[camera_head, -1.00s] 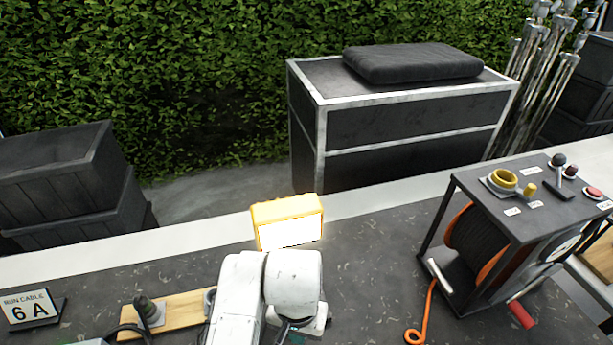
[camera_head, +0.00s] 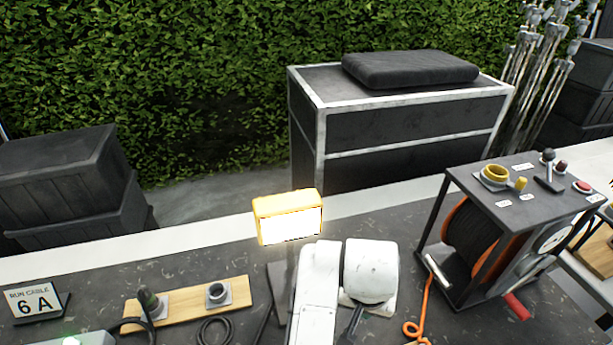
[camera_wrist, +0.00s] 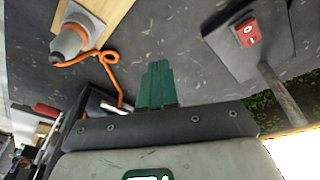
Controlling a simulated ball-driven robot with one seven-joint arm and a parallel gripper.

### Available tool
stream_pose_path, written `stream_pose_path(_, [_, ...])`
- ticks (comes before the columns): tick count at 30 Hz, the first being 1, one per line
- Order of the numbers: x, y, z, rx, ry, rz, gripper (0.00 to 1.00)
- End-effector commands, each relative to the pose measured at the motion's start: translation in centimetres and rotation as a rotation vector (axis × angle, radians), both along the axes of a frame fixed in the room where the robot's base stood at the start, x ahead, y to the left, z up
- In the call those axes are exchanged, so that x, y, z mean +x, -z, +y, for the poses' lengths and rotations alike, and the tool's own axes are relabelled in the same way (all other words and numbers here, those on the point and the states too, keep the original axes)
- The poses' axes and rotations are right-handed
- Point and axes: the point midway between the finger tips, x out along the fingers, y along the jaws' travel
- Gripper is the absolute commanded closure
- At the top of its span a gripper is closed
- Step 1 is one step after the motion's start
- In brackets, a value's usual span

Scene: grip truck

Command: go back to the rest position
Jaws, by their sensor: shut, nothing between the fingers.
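My gripper (camera_wrist: 156,84) shows in the wrist view as green fingers pressed together, with nothing between them, above the dark worktop. In the head view my white arm rises at the bottom centre, and the gripper itself is hidden below the frame. The cable reel (camera_head: 472,240) in its black frame stands to the right of my arm, its orange cable (camera_head: 425,310) trailing down to the worktop. In the wrist view the orange cable (camera_wrist: 108,62) runs to a grey connector (camera_wrist: 70,40) on a wooden board (camera_wrist: 108,12).
A lit yellow work lamp (camera_head: 288,217) stands just behind my arm. A wooden board (camera_head: 185,302) with two sockets and a "RUN CABLE 6 A" sign (camera_head: 35,301) are at left. In the wrist view a red switch (camera_wrist: 248,30) sits on a dark plate. A black case (camera_head: 400,120) stands behind.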

Motion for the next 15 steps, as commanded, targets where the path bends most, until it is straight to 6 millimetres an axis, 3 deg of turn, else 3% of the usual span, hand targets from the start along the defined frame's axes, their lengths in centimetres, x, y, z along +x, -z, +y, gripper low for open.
stream_pose_path(1, [0.4, 0.0, -2.7, -0.029, 0.015, -0.025, 1.0])
stream_pose_path(5, [0.8, -0.3, -9.1, -0.1, 0.025, -0.088, 1.0])
stream_pose_path(8, [0.0, -0.1, -14.1, -0.163, 0.011, -0.121, 1.0])
stream_pose_path(12, [-3.0, 1.3, -19.1, -0.22, -0.036, -0.124, 1.0])
stream_pose_path(15, [-6.2, 3.1, -21.4, -0.235, -0.081, -0.097, 1.0])
